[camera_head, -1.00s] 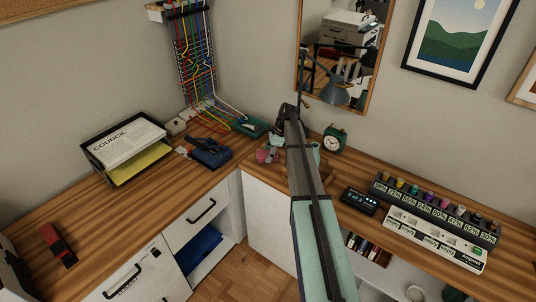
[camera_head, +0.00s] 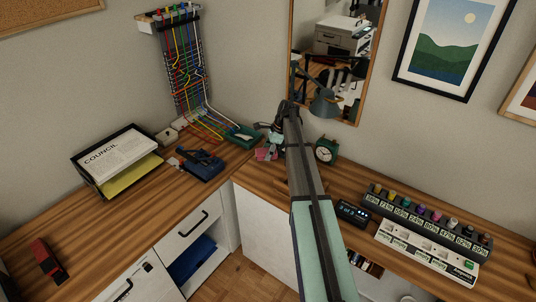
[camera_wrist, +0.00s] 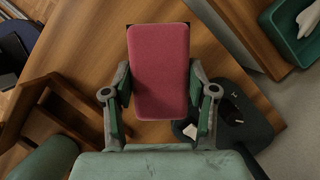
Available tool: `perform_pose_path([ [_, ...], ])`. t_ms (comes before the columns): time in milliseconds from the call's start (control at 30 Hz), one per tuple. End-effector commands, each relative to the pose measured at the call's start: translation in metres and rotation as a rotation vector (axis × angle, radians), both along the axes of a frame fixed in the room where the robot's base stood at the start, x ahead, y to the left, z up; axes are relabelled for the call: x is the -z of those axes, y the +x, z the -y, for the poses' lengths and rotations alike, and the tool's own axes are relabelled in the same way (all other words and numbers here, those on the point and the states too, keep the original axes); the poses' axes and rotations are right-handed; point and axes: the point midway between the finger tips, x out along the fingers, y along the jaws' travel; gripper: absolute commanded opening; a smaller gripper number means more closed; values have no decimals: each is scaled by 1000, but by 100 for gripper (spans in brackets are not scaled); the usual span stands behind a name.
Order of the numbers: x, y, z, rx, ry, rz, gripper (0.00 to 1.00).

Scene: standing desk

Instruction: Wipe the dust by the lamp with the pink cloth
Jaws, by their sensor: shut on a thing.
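The pink cloth shows in the wrist view as a thick, flat reddish-pink pad (camera_wrist: 160,70). My gripper (camera_wrist: 160,90) is shut on it, with one finger at each side. In the head view the cloth (camera_head: 266,154) is a small pink patch at the far corner of the desk, beside my gripper (camera_head: 276,141). The lamp (camera_head: 325,104) stands behind my arm, its grey-green shade in front of the mirror. Its dark rounded base (camera_wrist: 238,120) seems to lie just right of the cloth in the wrist view. I cannot make out the dust clearly.
A green tray (camera_head: 243,136) with a white item sits left of the cloth. A brown wooden stand (camera_wrist: 62,112) is close on the left in the wrist view. A blue-black device (camera_head: 201,165) lies further left.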

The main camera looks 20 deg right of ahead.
Motion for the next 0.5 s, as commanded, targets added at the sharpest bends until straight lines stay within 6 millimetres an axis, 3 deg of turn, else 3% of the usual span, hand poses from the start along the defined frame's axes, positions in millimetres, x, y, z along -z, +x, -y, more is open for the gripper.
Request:
perform_pose_path([
  [300, -32, 1, -3, -4, 0, -1, 25],
  [500, -39, 1, -4, -5, 1, -1, 25],
])
